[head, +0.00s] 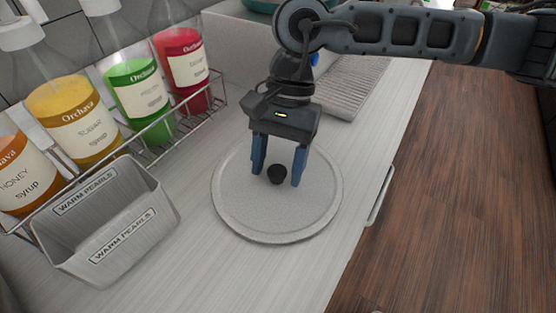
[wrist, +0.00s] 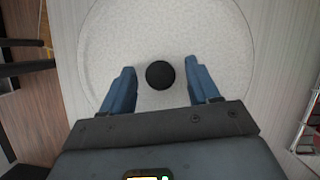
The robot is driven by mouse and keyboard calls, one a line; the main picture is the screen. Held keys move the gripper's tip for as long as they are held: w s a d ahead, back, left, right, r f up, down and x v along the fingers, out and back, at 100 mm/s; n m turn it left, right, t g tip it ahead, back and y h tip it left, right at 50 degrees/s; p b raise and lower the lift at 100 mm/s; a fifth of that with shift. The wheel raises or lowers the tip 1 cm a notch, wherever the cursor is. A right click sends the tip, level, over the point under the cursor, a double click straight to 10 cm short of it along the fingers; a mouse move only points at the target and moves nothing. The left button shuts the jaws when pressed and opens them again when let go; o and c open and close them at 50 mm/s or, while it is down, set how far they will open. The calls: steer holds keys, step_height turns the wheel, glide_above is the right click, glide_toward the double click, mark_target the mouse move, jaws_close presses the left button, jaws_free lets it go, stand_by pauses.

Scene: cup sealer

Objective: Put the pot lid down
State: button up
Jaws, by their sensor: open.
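The pot lid (head: 235,212) is a round, light grey speckled disc with a raised rim and a small black knob (head: 277,174) at its centre. It lies flat on the white counter in the head view. My gripper (head: 278,176) is above the lid with its two blue fingers pointing down, one on each side of the knob. The fingers are open, with a gap between each finger and the knob. In the wrist view the knob (wrist: 160,75) sits between the open fingertips (wrist: 160,82), and the lid (wrist: 215,40) fills much of the background.
A grey "Warm Pearls" container (head: 110,225) stands left of the lid. Several syrup bottles (head: 75,118) stand in a wire rack (head: 160,148) behind it. A ribbed grey tray (head: 350,85) lies at the back. The counter's right edge, with a handle (head: 380,197), is close to the lid.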

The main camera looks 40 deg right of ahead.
steer(key=shift+r, duration=0.15)
steer(key=shift+w+d+r, duration=0.15)
steer(key=shift+d+r, duration=0.05)
steer(key=shift+r, duration=0.1)
steer(key=b+v, duration=0.2)
steer(key=v, duration=0.9)
steer(key=shift+r, duration=0.1)
